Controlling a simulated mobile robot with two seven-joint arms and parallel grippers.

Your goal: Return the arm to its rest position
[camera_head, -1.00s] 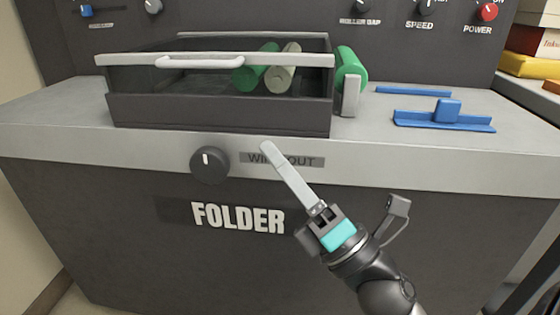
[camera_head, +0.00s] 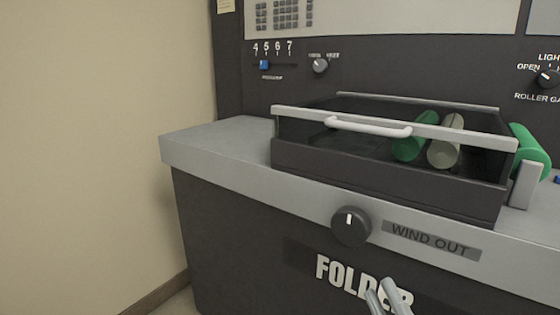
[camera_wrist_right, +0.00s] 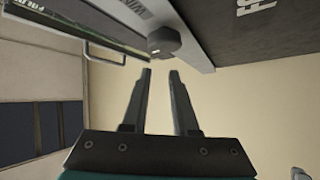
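My right gripper (camera_head: 382,291) shows only as two pale fingertips at the bottom edge of the head view, in front of the last letters of the word FOLDER on the machine's front. In the right wrist view its two fingers (camera_wrist_right: 159,73) stand apart with nothing between them. The gripper is open and empty, apart from the machine's dark knob (camera_head: 351,226), which also shows beyond the fingertips in the wrist view (camera_wrist_right: 165,42). The rest of my right arm is outside the head view. My left gripper is not in view.
The grey folder machine (camera_head: 225,147) carries a clear-walled dark tray (camera_head: 390,172) with a pale handle (camera_head: 368,127) and green and grey rollers. A slider (camera_head: 264,65) and another knob (camera_head: 320,65) sit on the back panel. A bare beige wall (camera_head: 90,150) stands at left.

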